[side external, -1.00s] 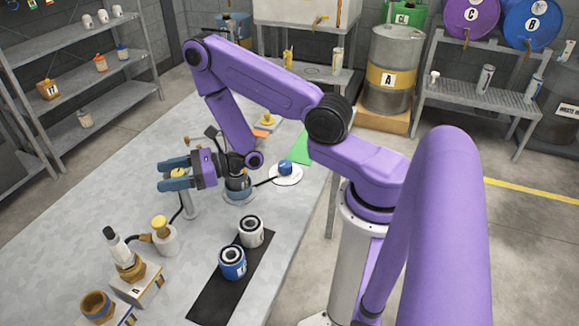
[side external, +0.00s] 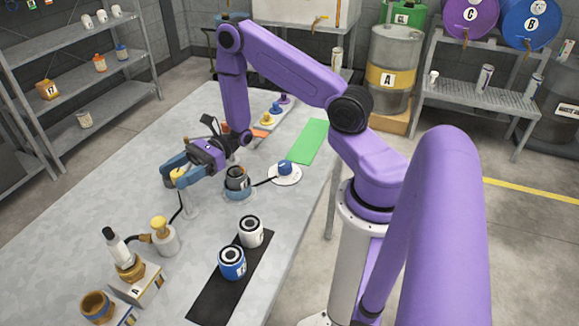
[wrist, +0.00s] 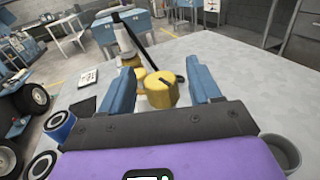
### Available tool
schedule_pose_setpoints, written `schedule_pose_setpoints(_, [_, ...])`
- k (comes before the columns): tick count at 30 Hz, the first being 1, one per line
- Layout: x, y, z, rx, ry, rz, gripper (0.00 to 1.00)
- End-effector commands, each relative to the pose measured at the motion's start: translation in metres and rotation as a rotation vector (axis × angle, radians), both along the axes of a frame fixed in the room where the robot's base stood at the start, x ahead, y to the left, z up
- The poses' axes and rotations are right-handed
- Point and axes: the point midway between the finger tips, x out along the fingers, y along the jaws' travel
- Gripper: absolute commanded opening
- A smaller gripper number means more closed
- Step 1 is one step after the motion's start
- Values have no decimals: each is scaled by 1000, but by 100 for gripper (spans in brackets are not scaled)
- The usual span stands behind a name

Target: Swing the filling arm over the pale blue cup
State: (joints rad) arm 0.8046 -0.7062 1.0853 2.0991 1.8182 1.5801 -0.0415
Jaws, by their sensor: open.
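In the wrist view the yellow cap (wrist: 160,90) sits between the fingertips, with a gap on each side. I cannot tell whether this is the pale blue cup. A grey cup rim (wrist: 283,151) shows at lower right in the wrist view.
A white can (side external: 251,232) and a blue can (side external: 232,263) stand on a black mat (side external: 212,300). A blue knob (side external: 285,168) sits on a white disc, with a black rod towards the cup.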

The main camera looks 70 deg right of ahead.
Motion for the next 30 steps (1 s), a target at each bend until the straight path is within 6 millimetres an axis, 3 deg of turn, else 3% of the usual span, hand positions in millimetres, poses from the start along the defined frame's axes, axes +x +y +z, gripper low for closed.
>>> schedule_pose_setpoints(24, [-45, -126, 0, 1, -1, -7, 63])
schedule_pose_setpoints(29, [-53, -146, 0, 1, -1, -6, 63])
schedule_pose_setpoints(30, [-54, -136, 3, -12, -9, 34, 63])
